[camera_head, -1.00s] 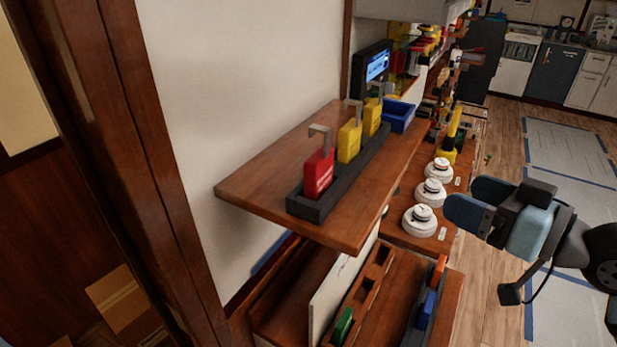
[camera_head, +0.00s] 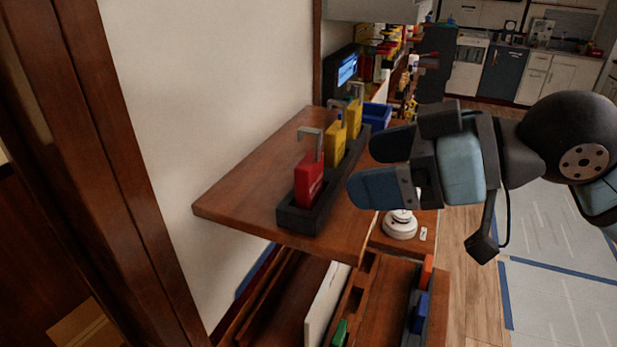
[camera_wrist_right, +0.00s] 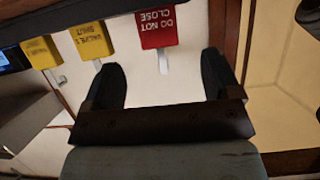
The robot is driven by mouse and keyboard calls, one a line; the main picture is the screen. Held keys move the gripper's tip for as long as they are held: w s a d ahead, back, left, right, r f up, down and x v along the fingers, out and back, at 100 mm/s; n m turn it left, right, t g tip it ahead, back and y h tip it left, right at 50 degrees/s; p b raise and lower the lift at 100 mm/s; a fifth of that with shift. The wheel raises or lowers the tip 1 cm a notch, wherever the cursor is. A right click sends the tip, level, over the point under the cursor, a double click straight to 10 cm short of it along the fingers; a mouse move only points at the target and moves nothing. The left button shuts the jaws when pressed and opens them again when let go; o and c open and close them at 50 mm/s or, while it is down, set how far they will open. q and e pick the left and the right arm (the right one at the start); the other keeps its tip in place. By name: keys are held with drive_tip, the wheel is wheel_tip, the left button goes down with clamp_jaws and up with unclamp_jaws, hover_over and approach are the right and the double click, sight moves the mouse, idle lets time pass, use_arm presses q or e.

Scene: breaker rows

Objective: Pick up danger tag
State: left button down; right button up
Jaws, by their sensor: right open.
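The red tag (camera_head: 309,180), with a grey hook on top, stands upright in a dark rack (camera_head: 297,217) on a wooden shelf. It also shows upside down in the right wrist view (camera_wrist_right: 156,27), lettered "DO NOT CLOSE". My right gripper (camera_head: 362,165) is open and empty, to the right of the tag and apart from it. In the right wrist view the tag is ahead, between the lines of the two fingers. My left gripper is not in view.
Two yellow tags (camera_head: 335,143) (camera_head: 353,118) stand behind the red one in the same rack. A blue bin (camera_head: 377,116) and a lit screen (camera_head: 346,70) are farther back. A wall borders the shelf (camera_head: 245,190) on the left. The shelf left of the rack is bare.

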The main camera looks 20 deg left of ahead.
sight(317, 175)
drive_tip(key=p+x, duration=0.1)
drive_tip(key=x, duration=0.7)
drive_tip(key=shift+w, duration=0.15)
drive_tip(key=shift+d, duration=0.1)
drive_tip(key=c, duration=1)
